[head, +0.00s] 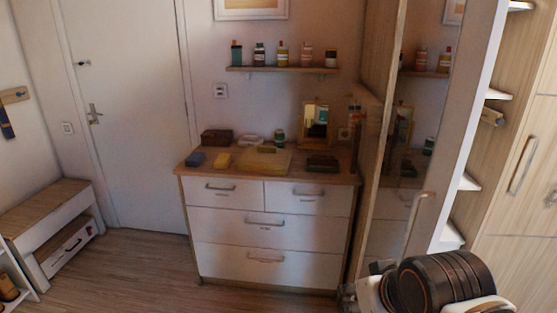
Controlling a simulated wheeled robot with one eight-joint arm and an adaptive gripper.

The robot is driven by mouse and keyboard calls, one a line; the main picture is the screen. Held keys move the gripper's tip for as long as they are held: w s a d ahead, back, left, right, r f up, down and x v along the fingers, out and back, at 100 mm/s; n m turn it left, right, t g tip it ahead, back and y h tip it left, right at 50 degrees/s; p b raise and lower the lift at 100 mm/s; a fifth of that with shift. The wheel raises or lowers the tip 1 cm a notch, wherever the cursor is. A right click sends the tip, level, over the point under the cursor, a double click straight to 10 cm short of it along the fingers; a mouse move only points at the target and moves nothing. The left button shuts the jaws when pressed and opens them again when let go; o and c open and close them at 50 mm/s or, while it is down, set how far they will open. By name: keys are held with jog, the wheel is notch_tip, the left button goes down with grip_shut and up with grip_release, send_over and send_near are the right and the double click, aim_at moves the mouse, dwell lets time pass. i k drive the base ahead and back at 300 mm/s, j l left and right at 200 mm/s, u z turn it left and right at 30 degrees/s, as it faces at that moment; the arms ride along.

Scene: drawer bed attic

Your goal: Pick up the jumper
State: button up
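I cannot make out a jumper in the head view. The drawer fronts of the white dresser (225,228) are shut, so its insides are hidden. A flat pale yellow-tan item (278,166) lies on the dresser top, and I cannot tell whether it is cloth. Part of my arm shows at the bottom right, in front of the mirrored wardrobe door (395,215). My gripper's fingertips do not show.
On the dresser stand a brown box (217,137), a small framed mirror (315,122) and a dark box (322,163). A shelf (280,69) above holds bottles. A bench (45,215) stands left by the closed door (120,110). Floor (140,270) before the dresser is clear.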

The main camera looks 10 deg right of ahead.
aim_at(263, 159)
jog(key=j, duration=0.4)
jog(key=i+j+u, duration=0.25)
jog(key=i, duration=1.05)
jog(key=i+u, duration=0.25)
jog(key=i, duration=1.05)
jog(key=l+u, duration=0.1)
jog(key=k+l, duration=0.05)
jog(key=l, duration=0.05)
